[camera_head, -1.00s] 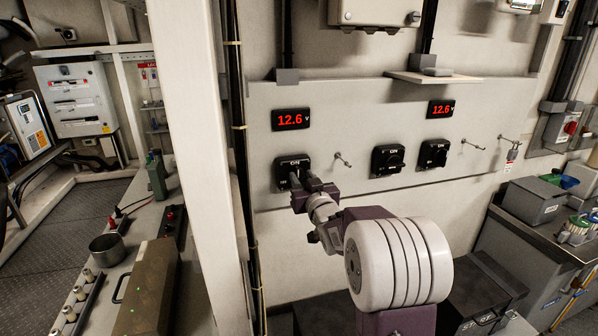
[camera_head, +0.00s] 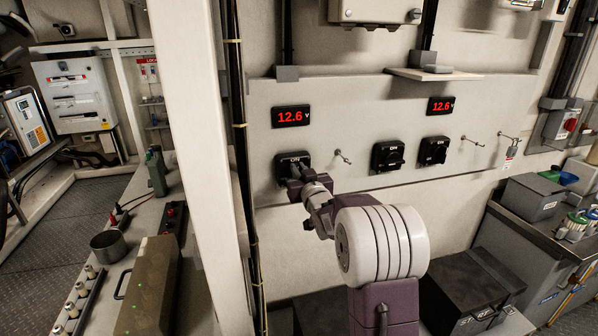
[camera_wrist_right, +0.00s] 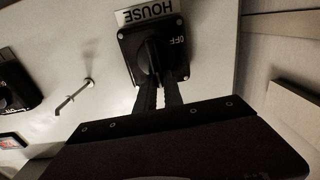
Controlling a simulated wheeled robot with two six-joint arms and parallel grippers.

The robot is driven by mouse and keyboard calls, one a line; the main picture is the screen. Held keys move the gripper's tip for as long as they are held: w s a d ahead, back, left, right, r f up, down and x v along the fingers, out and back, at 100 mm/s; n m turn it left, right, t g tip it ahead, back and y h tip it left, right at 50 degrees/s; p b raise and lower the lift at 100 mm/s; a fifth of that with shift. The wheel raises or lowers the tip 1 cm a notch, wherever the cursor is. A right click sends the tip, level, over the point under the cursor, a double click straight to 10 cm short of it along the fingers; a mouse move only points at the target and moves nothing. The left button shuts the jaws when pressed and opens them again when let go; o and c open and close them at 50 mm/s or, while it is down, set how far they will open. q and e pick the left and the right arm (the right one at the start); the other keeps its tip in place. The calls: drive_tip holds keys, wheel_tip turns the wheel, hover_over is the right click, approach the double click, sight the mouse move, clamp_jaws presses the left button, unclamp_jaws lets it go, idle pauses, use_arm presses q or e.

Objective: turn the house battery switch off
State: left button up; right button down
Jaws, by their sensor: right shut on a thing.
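The house battery switch (camera_head: 284,162) is a black square switch on the grey wall panel, left of two similar black switches. My right gripper (camera_head: 297,172) is at the switch and covers its lower part in the head view. In the right wrist view, the switch (camera_wrist_right: 126,42) sits beside a HOUSE label (camera_wrist_right: 147,10), with OFF printed on its right side. The two dark fingers (camera_wrist_right: 161,88) are shut on its black knob (camera_wrist_right: 149,60), which stands roughly upright in that picture. My left gripper is not in view.
Two red displays read 12.6 V, one above the house switch (camera_head: 291,116) and one at right (camera_head: 441,105). A metal peg (camera_head: 343,157) sticks out just right of the house switch. A white post (camera_head: 190,130) stands to the left.

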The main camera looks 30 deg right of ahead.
sight(287, 174)
drive_tip(key=n+b, duration=0.4)
drive_tip(key=b, duration=0.1)
drive_tip(key=a+f+n+b, duration=0.1)
drive_tip(key=n+b, duration=0.3)
drive_tip(key=b, duration=0.1)
drive_tip(key=a+f+n+b, duration=0.1)
drive_tip(key=n+b, duration=0.3)
drive_tip(key=b, duration=0.1)
drive_tip(key=shift+w+a+f, duration=0.1)
drive_tip(key=shift+w+a, duration=0.1)
drive_tip(key=shift+w, duration=0.05)
drive_tip(key=n+b, duration=0.2)
drive_tip(key=n, duration=0.1)
drive_tip(key=shift+a+f+n, duration=0.15)
drive_tip(key=shift+f+n, duration=0.05)
drive_tip(key=shift+n, duration=0.1)
drive_tip(key=shift+f+n+b, duration=0.1)
drive_tip(key=shift+n+b, duration=0.6)
drive_tip(key=shift+n, duration=0.3)
drive_tip(key=c, duration=1.5)
unclamp_jaws()
drive_tip(key=shift+w, duration=0.1)
drive_tip(key=shift+o, duration=0.2)
